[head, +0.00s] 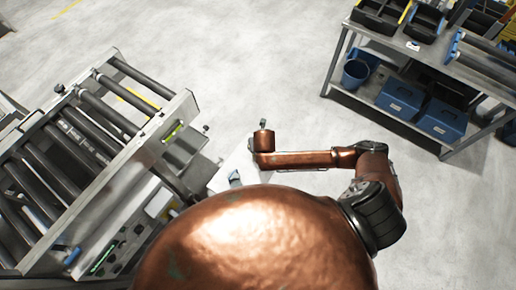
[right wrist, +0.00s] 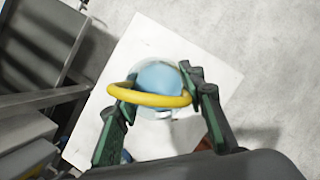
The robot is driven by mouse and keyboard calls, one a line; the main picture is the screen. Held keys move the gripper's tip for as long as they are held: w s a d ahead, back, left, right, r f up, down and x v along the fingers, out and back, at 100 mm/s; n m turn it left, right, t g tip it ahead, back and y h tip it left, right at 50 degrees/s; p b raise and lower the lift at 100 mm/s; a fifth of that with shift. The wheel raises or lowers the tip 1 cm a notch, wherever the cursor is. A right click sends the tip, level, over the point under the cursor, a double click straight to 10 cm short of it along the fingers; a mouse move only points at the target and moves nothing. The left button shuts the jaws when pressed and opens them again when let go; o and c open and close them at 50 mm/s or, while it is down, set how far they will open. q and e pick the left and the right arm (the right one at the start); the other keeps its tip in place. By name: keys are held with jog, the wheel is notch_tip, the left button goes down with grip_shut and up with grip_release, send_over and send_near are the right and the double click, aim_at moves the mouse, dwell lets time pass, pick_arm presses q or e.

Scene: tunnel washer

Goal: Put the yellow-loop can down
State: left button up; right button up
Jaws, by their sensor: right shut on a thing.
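The yellow-loop can (right wrist: 158,76) shows from above in the right wrist view, with a round pale rim and a blue inside. Its yellow loop (right wrist: 150,99) runs across between the two dark green fingers of my right gripper (right wrist: 158,88), which is shut on the loop. The can is over a white square surface (right wrist: 210,62); I cannot tell whether it touches it. In the head view that white surface (head: 219,180) is partly hidden by my body, and a small blue-grey thing (head: 235,177) shows there, too small to identify. My left gripper is not in view.
A roller conveyor frame (head: 150,135) stands at the left, close to the white surface. A metal workbench (head: 440,60) with dark trays above and blue bins (head: 400,97) below stands at the upper right. Open grey floor (head: 240,60) lies between.

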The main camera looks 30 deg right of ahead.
notch_tip(320, 180, down, 2)
jog(key=shift+f, duration=0.1)
jog(key=shift+s, duration=0.1)
jog(key=o, duration=1.3)
jog(key=shift+o, duration=0.2)
jog(key=p+v, duration=0.1)
jog(key=v, duration=1.1)
jog(key=shift+p, duration=0.35)
